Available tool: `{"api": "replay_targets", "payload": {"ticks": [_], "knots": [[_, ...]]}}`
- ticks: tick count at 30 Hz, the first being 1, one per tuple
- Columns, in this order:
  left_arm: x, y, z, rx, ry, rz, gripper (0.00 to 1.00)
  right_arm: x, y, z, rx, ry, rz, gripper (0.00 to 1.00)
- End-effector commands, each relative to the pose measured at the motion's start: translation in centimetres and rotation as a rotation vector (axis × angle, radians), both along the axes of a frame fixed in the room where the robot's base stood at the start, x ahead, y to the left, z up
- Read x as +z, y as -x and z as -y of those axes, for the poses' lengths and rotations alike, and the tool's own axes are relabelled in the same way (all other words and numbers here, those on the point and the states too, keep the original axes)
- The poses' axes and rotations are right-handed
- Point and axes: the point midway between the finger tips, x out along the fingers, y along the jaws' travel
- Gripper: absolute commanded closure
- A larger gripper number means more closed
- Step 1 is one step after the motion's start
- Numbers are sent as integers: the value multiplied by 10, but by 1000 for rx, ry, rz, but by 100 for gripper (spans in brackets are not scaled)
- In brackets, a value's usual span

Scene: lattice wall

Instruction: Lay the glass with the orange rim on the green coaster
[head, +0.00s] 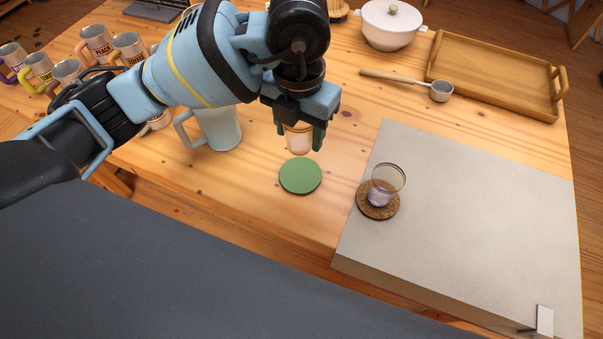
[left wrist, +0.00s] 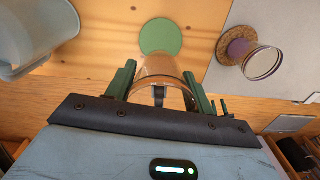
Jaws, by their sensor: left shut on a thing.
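My left gripper (head: 299,136) is shut on the glass with the orange rim (head: 299,140). The glass is clear with an orange tint and shows between the green fingers in the left wrist view (left wrist: 160,78). The green coaster (head: 300,177) lies flat and bare on the wooden table. In the head view the glass is just behind the coaster; the coaster also shows beyond the glass in the left wrist view (left wrist: 160,36). I cannot tell how high the glass is above the table. My right gripper is not in view.
Another clear glass (head: 387,183) stands on a cork coaster (head: 372,209) on a raised grey slab (head: 470,220) to the right. A pale blue mug (head: 218,128) stands left of the gripper. A ladle (head: 415,84), wooden tray (head: 490,85) and white pot (head: 390,28) are behind.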

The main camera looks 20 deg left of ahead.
Motion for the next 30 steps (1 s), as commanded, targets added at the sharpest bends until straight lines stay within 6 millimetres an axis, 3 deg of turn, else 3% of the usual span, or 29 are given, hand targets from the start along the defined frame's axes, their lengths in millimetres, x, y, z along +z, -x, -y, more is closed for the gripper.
{"api": "replay_targets", "payload": {"ticks": [11, 21, 30], "knots": [[1, -1, 1, 87, -1, -1, 74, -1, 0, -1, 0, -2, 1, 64], [-44, 0, 1, 86, -1, -3, 74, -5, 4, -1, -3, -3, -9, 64], [-55, -1, 1, 85, -1, -2, 74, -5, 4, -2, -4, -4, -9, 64]]}}
